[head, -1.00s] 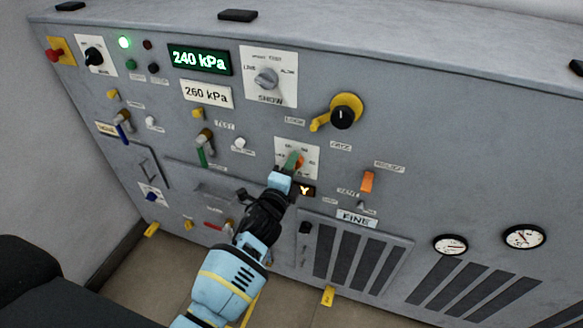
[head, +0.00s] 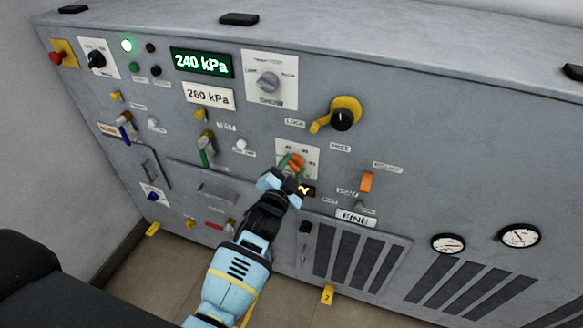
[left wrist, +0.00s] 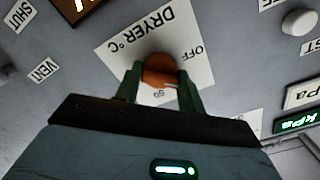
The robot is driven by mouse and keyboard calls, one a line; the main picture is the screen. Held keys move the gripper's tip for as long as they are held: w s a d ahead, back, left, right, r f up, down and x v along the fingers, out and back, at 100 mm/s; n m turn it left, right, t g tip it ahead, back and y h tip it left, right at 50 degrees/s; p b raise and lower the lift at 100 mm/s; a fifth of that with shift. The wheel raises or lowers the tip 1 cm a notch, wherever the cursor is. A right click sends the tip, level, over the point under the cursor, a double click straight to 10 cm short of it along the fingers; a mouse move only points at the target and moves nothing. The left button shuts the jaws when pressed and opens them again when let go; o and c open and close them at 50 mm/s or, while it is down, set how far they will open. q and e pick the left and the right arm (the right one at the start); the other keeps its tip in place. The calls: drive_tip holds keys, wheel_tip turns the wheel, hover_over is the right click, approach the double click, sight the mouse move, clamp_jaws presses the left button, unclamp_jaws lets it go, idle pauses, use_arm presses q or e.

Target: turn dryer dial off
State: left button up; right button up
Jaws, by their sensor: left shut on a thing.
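The dryer dial (head: 296,161) is an orange knob on a white plate (head: 312,160) in the middle of the grey panel. In the left wrist view the orange dial (left wrist: 159,70) sits on its plate, marked "DRYER °C" and "OFF" (left wrist: 190,54), and appears upside down. My left gripper (head: 291,165) is at the dial, with its green fingers on either side of it. In the left wrist view the left gripper (left wrist: 160,85) is shut on the dial; its fingers hide part of the plate's scale. My right gripper is not in view.
A yellow-and-black lock knob (head: 342,117) stands out up and to the right of the dial. An orange switch (head: 366,182) is to the right. A small amber display (head: 306,190) is just below the dial. Green-handled valve (head: 205,148) stands to the left.

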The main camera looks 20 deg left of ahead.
use_arm(q)
drive_tip(key=n+p, duration=0.1)
drive_tip(key=n, duration=0.6)
drive_tip(key=shift+n, duration=0.5)
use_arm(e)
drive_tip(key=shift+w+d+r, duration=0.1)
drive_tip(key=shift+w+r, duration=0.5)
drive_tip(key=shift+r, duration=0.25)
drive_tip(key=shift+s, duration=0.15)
use_arm(q)
drive_tip(key=o, duration=1)
drive_tip(key=shift+c, duration=0.2)
drive_tip(key=shift+s, duration=0.15)
